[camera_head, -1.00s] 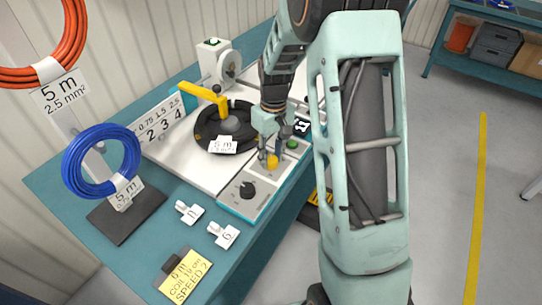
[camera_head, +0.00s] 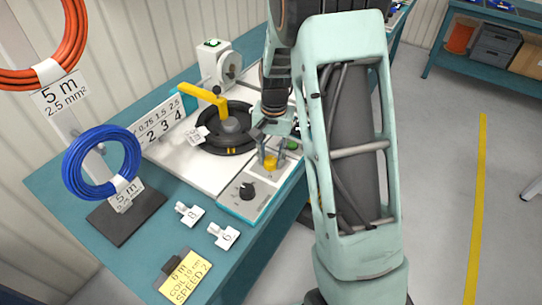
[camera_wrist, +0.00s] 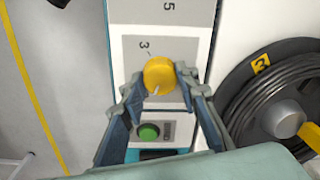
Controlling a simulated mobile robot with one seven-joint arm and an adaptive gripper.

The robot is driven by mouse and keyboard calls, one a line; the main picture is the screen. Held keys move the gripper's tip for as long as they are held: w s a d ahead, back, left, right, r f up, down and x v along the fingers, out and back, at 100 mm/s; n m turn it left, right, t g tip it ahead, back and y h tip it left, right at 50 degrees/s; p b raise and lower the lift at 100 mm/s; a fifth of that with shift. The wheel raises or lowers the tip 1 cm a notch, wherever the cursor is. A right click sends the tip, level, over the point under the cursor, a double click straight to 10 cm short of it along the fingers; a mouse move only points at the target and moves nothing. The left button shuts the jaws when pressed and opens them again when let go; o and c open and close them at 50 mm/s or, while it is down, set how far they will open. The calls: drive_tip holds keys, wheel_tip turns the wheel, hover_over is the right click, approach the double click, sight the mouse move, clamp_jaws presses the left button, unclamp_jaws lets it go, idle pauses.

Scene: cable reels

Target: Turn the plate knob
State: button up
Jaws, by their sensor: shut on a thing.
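The yellow knob (camera_head: 270,162) sits on the grey control panel at the front edge of the winding machine. My gripper (camera_head: 270,158) points down over it, with its fingers shut on the knob's sides. In the wrist view my gripper (camera_wrist: 157,88) has one fingertip on each side of the yellow knob (camera_wrist: 159,75). A pale pointer line on the knob faces down and left in that view. A "3" and a tick are printed just above the knob there. The dark round plate (camera_head: 228,130) with a yellow crank arm (camera_head: 205,95) stands behind the panel.
A black dial (camera_head: 247,190) and a green button (camera_head: 292,145) flank the yellow knob. Blue (camera_head: 102,160) and orange coils hang at left. White numbered tags (camera_head: 224,236) and a yellow card (camera_head: 186,278) lie on the teal bench.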

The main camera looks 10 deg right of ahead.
sight(273, 160)
drive_tip(key=shift+m, duration=0.9)
drive_tip(key=o, duration=1.2)
drive_tip(key=shift+c, duration=0.2)
drive_tip(key=shift+r, duration=0.1)
wheel_tip(273, 160, up, 12)
drive_tip(key=shift+s+d, duration=0.15)
drive_tip(key=shift+d, duration=0.05)
